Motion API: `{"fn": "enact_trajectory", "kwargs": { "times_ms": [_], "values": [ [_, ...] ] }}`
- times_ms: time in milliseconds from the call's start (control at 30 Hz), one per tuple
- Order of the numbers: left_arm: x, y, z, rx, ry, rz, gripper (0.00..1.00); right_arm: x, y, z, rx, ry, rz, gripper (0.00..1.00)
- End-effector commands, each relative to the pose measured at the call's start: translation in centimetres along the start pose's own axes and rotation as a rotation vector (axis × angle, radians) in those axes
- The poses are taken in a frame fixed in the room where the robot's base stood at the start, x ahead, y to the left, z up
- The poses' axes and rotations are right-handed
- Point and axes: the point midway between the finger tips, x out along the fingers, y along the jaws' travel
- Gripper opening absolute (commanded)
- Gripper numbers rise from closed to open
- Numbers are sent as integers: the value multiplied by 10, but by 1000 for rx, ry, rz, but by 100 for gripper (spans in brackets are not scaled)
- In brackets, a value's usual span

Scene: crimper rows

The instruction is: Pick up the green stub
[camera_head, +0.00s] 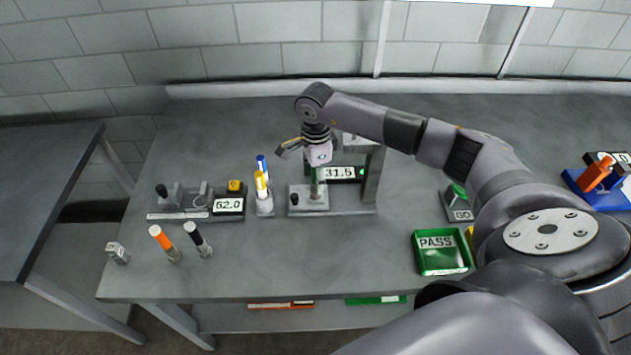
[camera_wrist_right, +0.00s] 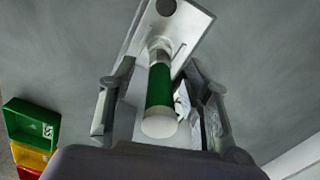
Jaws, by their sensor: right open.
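The green stub (camera_wrist_right: 159,88) is a short green cylinder with a white end, seated in a metal holder on the grey base plate of a press-like stand. My right gripper (camera_head: 317,160) is over this stand in the head view and hides most of the stub there. In the right wrist view the jaws of the right gripper (camera_wrist_right: 160,106) are open, one on each side of the stub, with gaps visible. The stand's base plate (camera_head: 330,208) lies beside a display reading 31.5 (camera_head: 340,173). My left gripper is not in view.
Left of the stand are a holder with blue and yellow sticks (camera_head: 262,182), a gauge with a 62.0 display (camera_head: 228,205), an orange-topped stub (camera_head: 163,241) and a black-topped stub (camera_head: 197,238). A green PASS tray (camera_head: 440,266) sits right. The front middle is clear.

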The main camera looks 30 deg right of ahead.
Motion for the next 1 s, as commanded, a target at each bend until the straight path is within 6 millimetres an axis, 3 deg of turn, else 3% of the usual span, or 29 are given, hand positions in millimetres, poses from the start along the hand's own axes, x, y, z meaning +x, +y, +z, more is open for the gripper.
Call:
{"fn": "enact_trajectory", "kwargs": {
  "times_ms": [133,733,1000],
  "values": [
    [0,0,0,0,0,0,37,0,0,0,0,0,0,41],
    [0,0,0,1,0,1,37,0,0,0,0,0,0,1],
    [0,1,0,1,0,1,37,-1,0,0,1,-1,-1,0]
  ]
}}
